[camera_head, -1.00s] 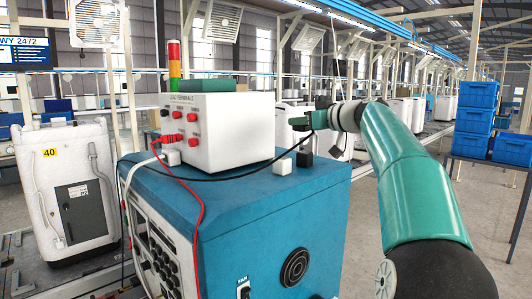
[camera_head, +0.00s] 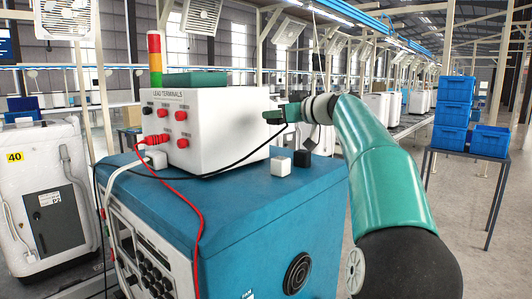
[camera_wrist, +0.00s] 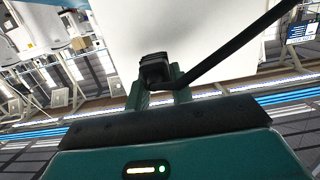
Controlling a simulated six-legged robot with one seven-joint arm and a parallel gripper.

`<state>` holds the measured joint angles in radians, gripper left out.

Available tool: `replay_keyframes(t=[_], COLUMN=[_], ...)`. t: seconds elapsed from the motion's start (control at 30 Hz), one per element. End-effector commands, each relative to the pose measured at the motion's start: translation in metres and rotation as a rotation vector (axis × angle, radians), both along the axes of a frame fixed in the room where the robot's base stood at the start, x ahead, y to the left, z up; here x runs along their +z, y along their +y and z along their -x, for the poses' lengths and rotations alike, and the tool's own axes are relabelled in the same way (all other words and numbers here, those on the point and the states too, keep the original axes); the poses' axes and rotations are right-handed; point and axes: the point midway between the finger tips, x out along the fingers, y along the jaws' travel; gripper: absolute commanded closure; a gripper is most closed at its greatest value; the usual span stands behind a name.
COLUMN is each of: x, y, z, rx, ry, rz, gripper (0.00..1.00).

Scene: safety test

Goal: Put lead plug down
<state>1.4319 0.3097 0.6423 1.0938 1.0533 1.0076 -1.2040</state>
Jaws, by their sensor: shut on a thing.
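My gripper (camera_head: 274,115) is beside the right end of the white lead terminals box (camera_head: 238,130), above the top of the blue cabinet (camera_head: 235,205). In the wrist view my gripper (camera_wrist: 162,92) is shut on a black lead plug (camera_wrist: 155,68), with its black cable running off to the upper right. In the head view the plug is too small to make out. The black cable (camera_head: 215,172) hangs from the gripper and runs left across the cabinet top. A red plug (camera_head: 155,140) sits in a terminal on the box front.
A white block (camera_head: 281,166) and a black block (camera_head: 302,158) lie on the cabinet top near its right rear. A signal tower (camera_head: 155,60) rises behind the box. Blue crates (camera_head: 455,102) stand on a table at right. The cabinet top's front right is clear.

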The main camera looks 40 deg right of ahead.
Motion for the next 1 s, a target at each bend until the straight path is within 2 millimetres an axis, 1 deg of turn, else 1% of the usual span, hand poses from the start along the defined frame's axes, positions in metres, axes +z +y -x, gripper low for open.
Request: replay_keyframes(t=[0.27, 0.37, 0.53, 0.67, 0.9, 1.0], x=[-0.003, -0.016, -0.047, -0.06, -0.092, -0.097], y=[-0.002, -0.002, -0.002, -0.002, -0.001, -0.001], z=[0.005, 0.005, 0.004, 0.003, 0.001, 0.001], rx=[-0.003, -0.004, -0.005, -0.003, -0.003, -0.002], ry=[0.001, 0.002, 0.002, 0.001, 0.001, 0.001], rz=[0.0, -0.003, -0.004, -0.001, -0.001, -0.001], gripper=[1.0, 1.0, 1.0, 1.0, 1.0, 1.0])
